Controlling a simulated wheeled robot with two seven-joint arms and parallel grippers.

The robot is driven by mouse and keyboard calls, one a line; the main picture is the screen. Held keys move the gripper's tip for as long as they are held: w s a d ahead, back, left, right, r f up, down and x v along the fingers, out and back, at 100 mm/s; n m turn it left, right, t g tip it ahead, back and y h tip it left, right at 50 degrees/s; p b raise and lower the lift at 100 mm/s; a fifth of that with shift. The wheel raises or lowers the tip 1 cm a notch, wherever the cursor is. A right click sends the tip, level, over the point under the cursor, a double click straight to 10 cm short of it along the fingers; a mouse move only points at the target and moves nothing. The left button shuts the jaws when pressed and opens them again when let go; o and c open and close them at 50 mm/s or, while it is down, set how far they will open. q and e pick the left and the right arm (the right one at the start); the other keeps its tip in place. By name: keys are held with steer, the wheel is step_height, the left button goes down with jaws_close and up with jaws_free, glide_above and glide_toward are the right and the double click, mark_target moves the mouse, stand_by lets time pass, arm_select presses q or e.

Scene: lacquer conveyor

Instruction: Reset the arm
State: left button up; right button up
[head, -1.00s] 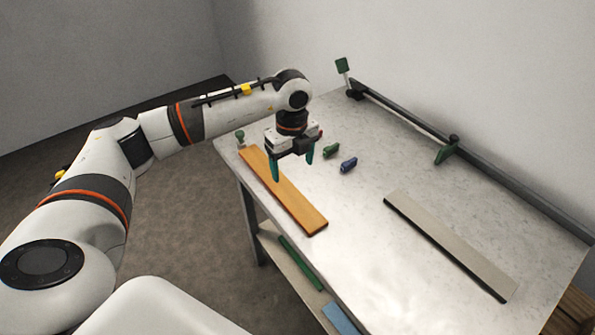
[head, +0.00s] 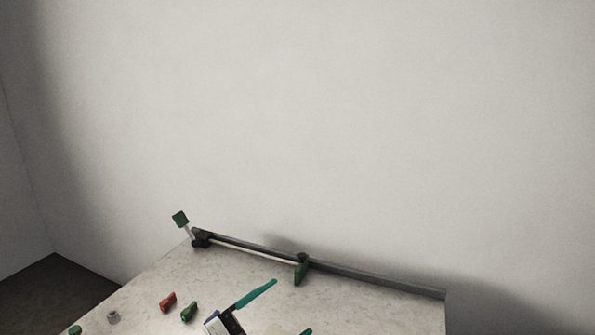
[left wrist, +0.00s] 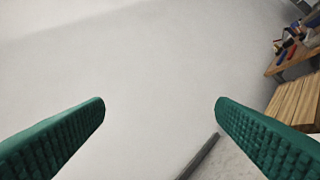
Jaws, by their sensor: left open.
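My left gripper (head: 290,308) shows at the bottom of the head view, with its teal fingers spread and the rest of the arm out of frame. In the left wrist view its two ribbed fingers (left wrist: 160,112) are wide apart with nothing between them, facing the pale wall. My right gripper is in neither view.
The pale tabletop (head: 150,285) holds a red piece (head: 168,301), a green piece (head: 189,312) and a small grey piece (head: 113,316). A dark rail (head: 370,281) with a green clamp (head: 301,270) runs along the back edge. A wooden bench (left wrist: 290,98) stands at right in the wrist view.

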arm_select(q)
steer(key=w+a+f+n+t+y, duration=0.1)
steer(key=a+f+n+t+y, duration=0.55)
steer(key=a+n+y, duration=0.7)
steer(key=s+a+f+n+g+y, duration=0.3)
steer(key=s+f+n+g+y, duration=0.15)
steer(key=f, duration=0.55)
steer(key=s+a+f+g, duration=0.1)
steer(key=s+f+g, duration=0.45)
steer(key=s, duration=0.35)
steer(key=s+f+g, duration=0.5)
steer(key=s+f, duration=0.1)
steer(key=s, duration=0.4)
step_height(320, 180, down, 25)
steer(key=s+g, duration=0.2)
steer(key=s+a+f+m, duration=0.1)
steer(key=s+a+f, duration=0.2)
steer(key=s+f, duration=1.2)
steer(key=shift+s+f+g, duration=0.3)
steer(key=shift+f+g, duration=0.05)
